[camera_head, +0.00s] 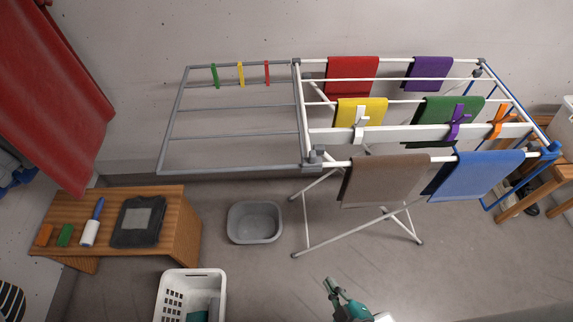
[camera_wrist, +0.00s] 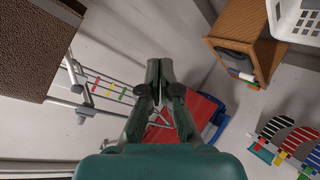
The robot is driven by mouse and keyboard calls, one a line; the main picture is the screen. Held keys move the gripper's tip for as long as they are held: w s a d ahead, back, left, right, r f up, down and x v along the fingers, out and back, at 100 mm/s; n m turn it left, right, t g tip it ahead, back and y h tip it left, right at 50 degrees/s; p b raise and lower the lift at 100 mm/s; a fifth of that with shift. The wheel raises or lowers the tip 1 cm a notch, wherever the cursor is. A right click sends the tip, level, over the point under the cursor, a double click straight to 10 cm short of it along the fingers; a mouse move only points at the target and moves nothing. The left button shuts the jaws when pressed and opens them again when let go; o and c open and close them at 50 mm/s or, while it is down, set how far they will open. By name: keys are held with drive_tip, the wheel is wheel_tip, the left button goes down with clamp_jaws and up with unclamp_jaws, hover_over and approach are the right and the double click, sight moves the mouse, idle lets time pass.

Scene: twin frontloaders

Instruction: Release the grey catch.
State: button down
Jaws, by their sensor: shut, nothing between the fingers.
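A white drying rack (camera_head: 390,134) stands against the wall. Its grey left wing (camera_head: 229,173) is raised level, with green, yellow and red pegs on its far bar. A grey block, apparently the grey catch (camera_head: 314,157), sits at the near corner where the wing meets the white frame. In the wrist view, part of the rack with the pegs (camera_wrist: 108,90) shows left of my fingers; I cannot tell the catch there for sure. My gripper (camera_head: 331,284) is below and in front of the rack, apart from the catch. Its fingers (camera_wrist: 160,64) are together and empty.
Brown (camera_head: 385,181) and blue (camera_head: 473,175) towels hang on the rack's near side. A grey basin (camera_head: 255,223) stands on the floor under the wing. A white basket (camera_head: 168,292) and wooden bench (camera_head: 185,222) are at the left. Floor between basin and my gripper is clear.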

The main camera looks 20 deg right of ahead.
sight(312, 158)
drive_tip(key=w+a+r+n+h, duration=0.15)
drive_tip(key=w+h, duration=0.25)
drive_tip(key=w, duration=0.5)
drive_tip(key=w+r+n+h, duration=0.2)
drive_tip(key=w+h, duration=0.1)
drive_tip(key=w, duration=0.7)
drive_tip(key=w+a+r+m+g+h, duration=0.1)
drive_tip(key=a+r+m+g+h, duration=0.1)
drive_tip(key=r, duration=0.7)
drive_tip(key=w+a+r+m+g+h, duration=0.1)
drive_tip(key=a+r+m+h, duration=0.3)
drive_tip(key=a+r+h, duration=0.3)
drive_tip(key=shift+a+r+g, duration=0.4)
drive_tip(key=shift+a+r, duration=0.5)
drive_tip(key=shift+a, duration=0.25)
drive_tip(key=shift+w, duration=0.1)
drive_tip(key=s+d+x, duration=0.1)
drive_tip(key=s+x, duration=0.1)
drive_tip(key=x, duration=1)
drive_tip(key=shift+d, duration=0.5)
